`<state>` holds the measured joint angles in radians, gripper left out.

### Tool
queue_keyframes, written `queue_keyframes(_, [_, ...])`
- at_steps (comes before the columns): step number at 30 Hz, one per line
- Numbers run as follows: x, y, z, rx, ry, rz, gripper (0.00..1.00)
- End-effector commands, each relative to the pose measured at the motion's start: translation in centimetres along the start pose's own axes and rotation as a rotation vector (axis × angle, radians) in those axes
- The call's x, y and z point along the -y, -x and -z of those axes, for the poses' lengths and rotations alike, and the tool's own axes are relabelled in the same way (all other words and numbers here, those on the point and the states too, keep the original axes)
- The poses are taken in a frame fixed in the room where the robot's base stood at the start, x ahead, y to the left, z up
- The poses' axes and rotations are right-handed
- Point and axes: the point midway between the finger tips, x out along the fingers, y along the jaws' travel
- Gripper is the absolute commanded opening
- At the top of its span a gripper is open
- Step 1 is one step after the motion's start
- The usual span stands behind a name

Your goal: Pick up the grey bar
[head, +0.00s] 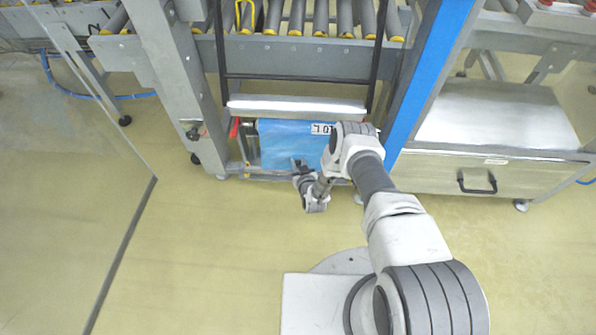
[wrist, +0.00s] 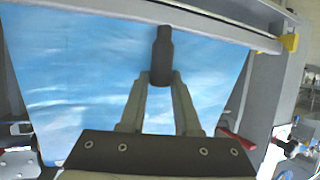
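A light grey bar (head: 297,107) runs level between two thin black uprights, above a blue sheet (head: 290,143). In the wrist view, a pale grey bar (wrist: 225,30) crosses the top, above the blue sheet (wrist: 80,75); it seems to be the same one. My gripper (head: 299,165) is in front of the blue sheet, below the bar and apart from it. In the wrist view, my gripper (wrist: 161,60) has its fingers brought together at a dark stepped tip. I cannot tell whether this tip is part of the fingers. The bar is not between them.
A roller conveyor (head: 300,18) stands behind the bar. A grey post (head: 180,75) and a blue-edged post (head: 425,70) flank the bar. A metal cabinet (head: 500,115) with a black handle stands at right. The floor (head: 215,235) is clear at front left.

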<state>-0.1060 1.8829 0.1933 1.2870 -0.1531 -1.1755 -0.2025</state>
Motion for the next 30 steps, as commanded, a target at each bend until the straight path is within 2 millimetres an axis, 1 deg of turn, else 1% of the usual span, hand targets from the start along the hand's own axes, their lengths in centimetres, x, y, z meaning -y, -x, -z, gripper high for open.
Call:
queue_keyframes(1, [-0.01,-0.01,0.02,0.000,0.000,0.000,0.20])
queue_keyframes(4, [-0.01,-0.01,0.03,0.000,0.000,0.000,0.02])
queue_keyframes(5, [-0.01,-0.01,0.03,0.000,0.000,0.000,0.00])
queue_keyframes(30, [-0.02,-0.03,0.07,-0.001,0.000,0.000,0.00])
